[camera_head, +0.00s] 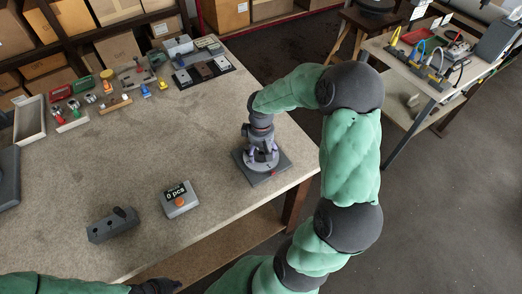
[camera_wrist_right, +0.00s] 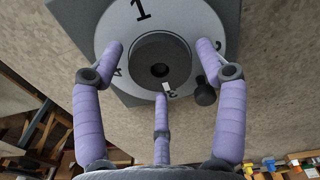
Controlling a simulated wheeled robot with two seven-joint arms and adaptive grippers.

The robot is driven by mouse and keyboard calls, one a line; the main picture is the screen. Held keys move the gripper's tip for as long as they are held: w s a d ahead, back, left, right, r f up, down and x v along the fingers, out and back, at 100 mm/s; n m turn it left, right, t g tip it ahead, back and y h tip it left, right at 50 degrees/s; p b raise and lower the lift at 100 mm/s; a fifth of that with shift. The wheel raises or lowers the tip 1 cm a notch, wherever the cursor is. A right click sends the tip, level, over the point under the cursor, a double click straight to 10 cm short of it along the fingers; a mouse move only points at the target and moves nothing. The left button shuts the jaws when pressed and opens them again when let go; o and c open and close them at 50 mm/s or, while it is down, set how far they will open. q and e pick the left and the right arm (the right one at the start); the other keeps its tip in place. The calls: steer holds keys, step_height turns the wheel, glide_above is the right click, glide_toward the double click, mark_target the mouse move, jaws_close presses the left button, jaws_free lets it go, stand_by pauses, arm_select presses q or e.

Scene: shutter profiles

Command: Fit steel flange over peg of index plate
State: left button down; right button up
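The index plate (camera_head: 277,174) is a dark square base near the right table edge, with a pale numbered dial on top. In the right wrist view the dial (camera_wrist_right: 108,32) shows numerals around a dark round stepped piece (camera_wrist_right: 143,50) with a central hole. I cannot tell whether this piece is the steel flange or the plate's own hub. My right gripper (camera_head: 262,160) is over the dial; its three purple fingers (camera_wrist_right: 161,68) are spread around the dark piece, with gaps at the side fingers. My left gripper (camera_head: 158,286) is at the bottom edge, mostly cut off. No separate flange is clear.
A counter box (camera_head: 180,200) reading "0 pcs" and a dark grey block (camera_head: 112,226) lie on the front table. Tools, a tray (camera_head: 30,122) and fixtures stand at the back left. The table middle is clear. A black knob (camera_wrist_right: 205,94) sits beside the dial.

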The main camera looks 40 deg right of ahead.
stand_by(0.3)
step_height(320, 180, up, 12)
stand_by(0.6)
